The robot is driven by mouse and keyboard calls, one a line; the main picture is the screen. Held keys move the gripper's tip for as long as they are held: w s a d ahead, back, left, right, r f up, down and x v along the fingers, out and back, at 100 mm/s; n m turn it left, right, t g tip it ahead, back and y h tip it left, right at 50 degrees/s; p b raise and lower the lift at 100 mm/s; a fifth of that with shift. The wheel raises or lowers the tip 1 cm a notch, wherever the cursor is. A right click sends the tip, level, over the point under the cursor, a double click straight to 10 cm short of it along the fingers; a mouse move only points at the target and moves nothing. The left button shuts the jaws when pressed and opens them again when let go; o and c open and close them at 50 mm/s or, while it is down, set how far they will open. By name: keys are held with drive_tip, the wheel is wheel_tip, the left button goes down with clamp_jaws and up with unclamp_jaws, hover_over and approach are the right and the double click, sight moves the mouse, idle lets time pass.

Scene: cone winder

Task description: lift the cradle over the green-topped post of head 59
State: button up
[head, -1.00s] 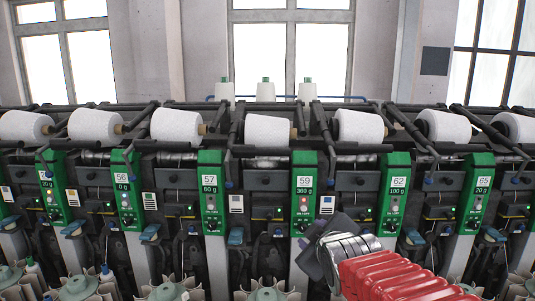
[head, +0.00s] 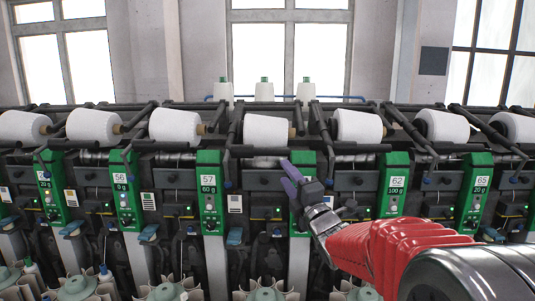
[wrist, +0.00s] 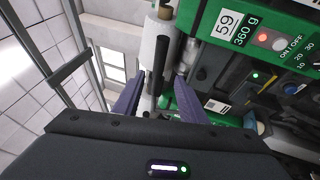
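The green-topped post of head 59 (head: 306,157) stands mid-row in the head view, its label hidden behind my gripper. The wrist view shows its green panel (wrist: 270,22), marked 59 and 360 g, at upper right. The white yarn package (head: 267,130) sits above and left of the post, between the dark cradle arms (head: 236,133). My gripper (head: 285,173) is open, its purple fingers in front of the post's top, below the package. In the wrist view a dark bar (wrist: 160,62) appears between the fingers (wrist: 158,88); nothing is gripped. Its exact distance is unclear.
Neighbouring heads 57 (head: 208,182) and 62 (head: 397,182) stand close on either side, with packages and dark arms above. Several white cones (head: 264,91) stand along the back. Windows and a wall lie behind the machine.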

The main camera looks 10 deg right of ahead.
sight(270, 153)
idle(0.3)
drive_tip(key=x, duration=1.4)
drive_tip(key=shift+f, duration=0.15)
drive_tip(key=shift+c, duration=0.7)
clamp_jaws()
drive_tip(key=shift+f, duration=0.1)
